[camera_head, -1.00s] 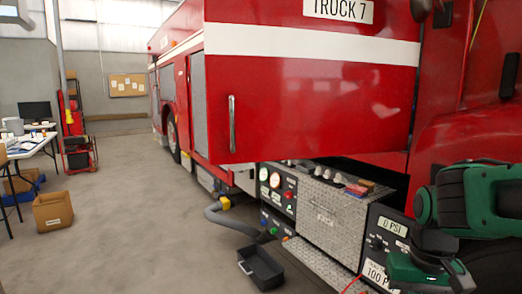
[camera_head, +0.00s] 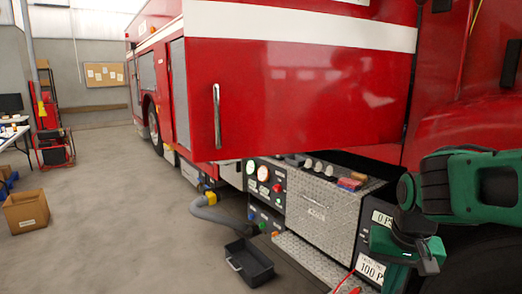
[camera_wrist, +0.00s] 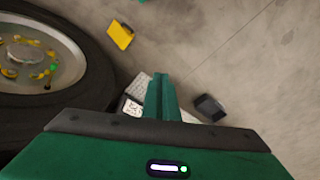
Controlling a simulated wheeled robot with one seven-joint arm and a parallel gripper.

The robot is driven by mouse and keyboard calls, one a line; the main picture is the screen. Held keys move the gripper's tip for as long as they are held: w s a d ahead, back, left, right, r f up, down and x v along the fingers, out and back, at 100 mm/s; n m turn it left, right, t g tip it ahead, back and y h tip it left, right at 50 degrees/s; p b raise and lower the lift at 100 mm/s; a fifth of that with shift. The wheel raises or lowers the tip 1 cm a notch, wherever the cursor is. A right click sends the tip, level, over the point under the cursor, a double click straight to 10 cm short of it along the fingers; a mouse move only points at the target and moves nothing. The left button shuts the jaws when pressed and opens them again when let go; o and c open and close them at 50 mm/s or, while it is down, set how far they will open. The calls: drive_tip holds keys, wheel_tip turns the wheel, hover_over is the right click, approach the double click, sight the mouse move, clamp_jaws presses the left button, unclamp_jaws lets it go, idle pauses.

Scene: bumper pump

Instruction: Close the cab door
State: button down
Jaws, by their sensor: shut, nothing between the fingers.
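The cab door (camera_head: 300,105) is a large red panel with a white stripe and an upright metal handle (camera_head: 217,115) near its left edge. It stands swung out from the red truck, across the upper middle of the head view. My gripper (camera_wrist: 162,98) shows in the wrist view with its green fingers together and empty. In the head view, my green arm is at the lower right, in front of the truck and clear of the door. The fingertips are hard to make out there. The door does not show in the wrist view.
Below the door is a pump panel (camera_head: 318,208) with gauges and an open top holding small items. A grey hose (camera_head: 208,210) and black tray (camera_head: 250,263) are on the floor. A cardboard box (camera_head: 26,211) stands at left. A wheel (camera_wrist: 50,65) is beside my gripper.

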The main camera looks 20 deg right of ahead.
drive_tip(key=w+r+m+t+h, duration=0.1)
drive_tip(key=w+r+m+t, duration=0.15)
drive_tip(key=w, duration=0.45)
drive_tip(key=w+r+m+t+h, duration=0.1)
drive_tip(key=w+r+t, duration=0.15)
drive_tip(key=w, duration=0.45)
drive_tip(key=m+t+y, duration=0.3)
drive_tip(key=m+t, duration=0.4)
drive_tip(key=t, duration=0.4)
approach(258, 144)
drive_tip(key=shift+n, duration=0.25)
drive_tip(key=w, duration=0.6)
drive_tip(key=shift+w+d+f, duration=0.1)
drive_tip(key=shift+w, duration=0.25)
